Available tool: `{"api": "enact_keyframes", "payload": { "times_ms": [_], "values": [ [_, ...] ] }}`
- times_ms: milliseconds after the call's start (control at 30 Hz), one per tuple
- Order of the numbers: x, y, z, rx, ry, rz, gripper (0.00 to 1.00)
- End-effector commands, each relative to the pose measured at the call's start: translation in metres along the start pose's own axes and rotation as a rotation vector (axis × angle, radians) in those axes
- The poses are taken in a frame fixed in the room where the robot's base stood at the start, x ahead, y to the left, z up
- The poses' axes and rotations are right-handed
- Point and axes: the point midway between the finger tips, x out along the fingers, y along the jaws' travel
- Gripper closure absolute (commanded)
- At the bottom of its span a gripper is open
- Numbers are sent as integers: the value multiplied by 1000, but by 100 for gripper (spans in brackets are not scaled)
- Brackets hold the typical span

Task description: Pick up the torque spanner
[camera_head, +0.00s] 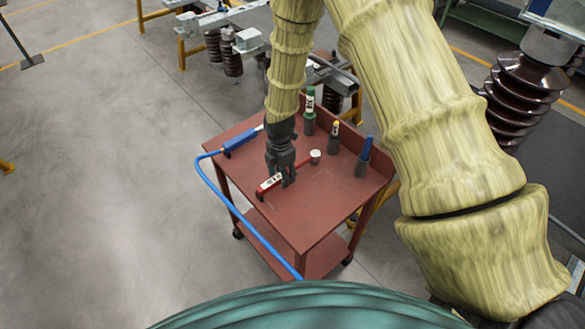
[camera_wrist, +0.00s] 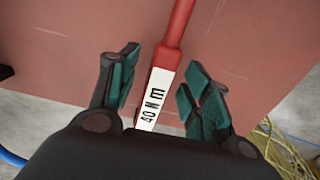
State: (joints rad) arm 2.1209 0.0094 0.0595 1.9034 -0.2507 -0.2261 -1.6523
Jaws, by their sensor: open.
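The torque spanner (camera_head: 270,184) lies on the red cart top (camera_head: 318,220). It has a red handle with a white label and a pale round head at its far right end. In the wrist view the red spanner (camera_wrist: 176,40) runs between my fingers, its label (camera_wrist: 154,96) reading "40 N m". My gripper (camera_head: 284,180) points down at the spanner in the head view. In the wrist view my gripper (camera_wrist: 160,90) is open, one finger on each side of the label, with gaps showing. The handle's near end is hidden behind the gripper body.
A blue tool (camera_head: 240,141) with a blue hose (camera_head: 230,206) lies at the cart's left edge. A green bottle-like item (camera_head: 309,105), a yellow-topped item (camera_head: 333,136) and a blue-handled item (camera_head: 364,152) stand along the back right. The cart's front top is clear.

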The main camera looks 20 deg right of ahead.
Motion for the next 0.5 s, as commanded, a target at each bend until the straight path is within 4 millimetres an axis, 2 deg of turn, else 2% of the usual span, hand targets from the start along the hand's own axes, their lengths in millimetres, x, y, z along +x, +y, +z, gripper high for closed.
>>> {"api": "enact_keyframes", "payload": {
  "times_ms": [200,500],
  "values": [
    [14,0,0,1,0,1,52],
    [17,0,0,1,0,1,52]
  ]
}}
